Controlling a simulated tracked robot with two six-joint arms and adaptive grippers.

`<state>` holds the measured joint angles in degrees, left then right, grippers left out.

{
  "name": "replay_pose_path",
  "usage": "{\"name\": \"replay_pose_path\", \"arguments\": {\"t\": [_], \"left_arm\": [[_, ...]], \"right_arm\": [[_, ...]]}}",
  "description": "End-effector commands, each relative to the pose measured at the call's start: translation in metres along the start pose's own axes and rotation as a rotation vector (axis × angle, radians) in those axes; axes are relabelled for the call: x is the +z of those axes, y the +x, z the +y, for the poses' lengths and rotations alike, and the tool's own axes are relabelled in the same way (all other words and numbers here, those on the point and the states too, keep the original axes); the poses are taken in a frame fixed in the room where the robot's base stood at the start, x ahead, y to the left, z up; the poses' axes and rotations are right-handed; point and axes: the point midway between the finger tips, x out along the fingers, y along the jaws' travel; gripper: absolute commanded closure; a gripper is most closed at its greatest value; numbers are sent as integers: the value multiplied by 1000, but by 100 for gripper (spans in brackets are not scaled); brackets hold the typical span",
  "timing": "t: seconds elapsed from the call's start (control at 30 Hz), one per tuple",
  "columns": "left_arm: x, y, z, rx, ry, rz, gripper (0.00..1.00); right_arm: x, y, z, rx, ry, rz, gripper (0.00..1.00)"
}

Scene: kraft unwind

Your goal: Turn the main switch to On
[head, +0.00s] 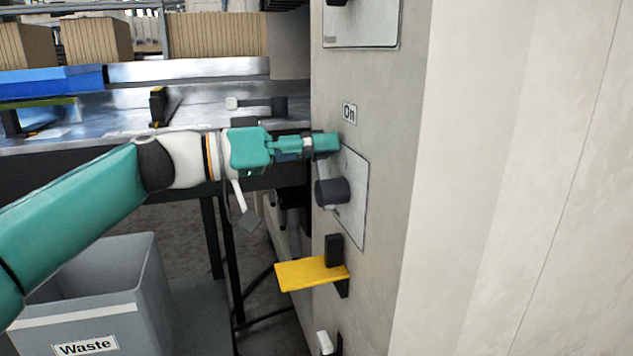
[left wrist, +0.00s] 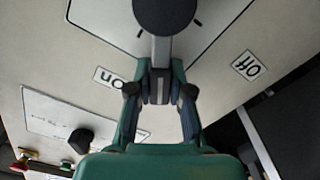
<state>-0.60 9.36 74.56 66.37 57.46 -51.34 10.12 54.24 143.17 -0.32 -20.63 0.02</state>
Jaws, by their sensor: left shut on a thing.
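The main switch is a dark round knob (head: 332,192) on a pale plate (head: 353,215) on the machine's upright face. Its grey lever (left wrist: 161,55) runs from the knob (left wrist: 166,12) toward my left gripper in the left wrist view. My left gripper (head: 325,144) is shut on the lever; in the wrist view its fingers (left wrist: 160,92) close around the lever's end. The lever points between the "On" label (left wrist: 109,78) and the "Off" label (left wrist: 246,65), somewhat nearer "On". In the head view the "On" label (head: 349,111) is above the gripper. My right gripper is not in view.
A yellow ledge (head: 312,274) with a black block juts out below the switch. Another plate (head: 375,35) is higher up. A grey waste bin (head: 90,305) stands lower left. A metal table (head: 120,110) with a blue tray (head: 55,80) is behind my left arm.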

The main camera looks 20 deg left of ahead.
Motion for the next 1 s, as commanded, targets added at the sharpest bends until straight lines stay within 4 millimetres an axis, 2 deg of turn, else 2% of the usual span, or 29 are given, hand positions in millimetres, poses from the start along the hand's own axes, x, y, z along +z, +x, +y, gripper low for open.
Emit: {"name": "replay_pose_path", "arguments": {"t": [0.03, 0.4, 0.7, 1.0], "left_arm": [[10, 1, -2, 0, 48, -9, 100], [13, 1, 19, 3, 369, -14, 100], [16, 2, 29, 4, 522, -17, 100], [17, 2, 32, 3, 569, -18, 100]], "right_arm": [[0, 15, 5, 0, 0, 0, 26], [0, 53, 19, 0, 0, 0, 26], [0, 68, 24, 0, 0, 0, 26], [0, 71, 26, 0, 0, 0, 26]]}}
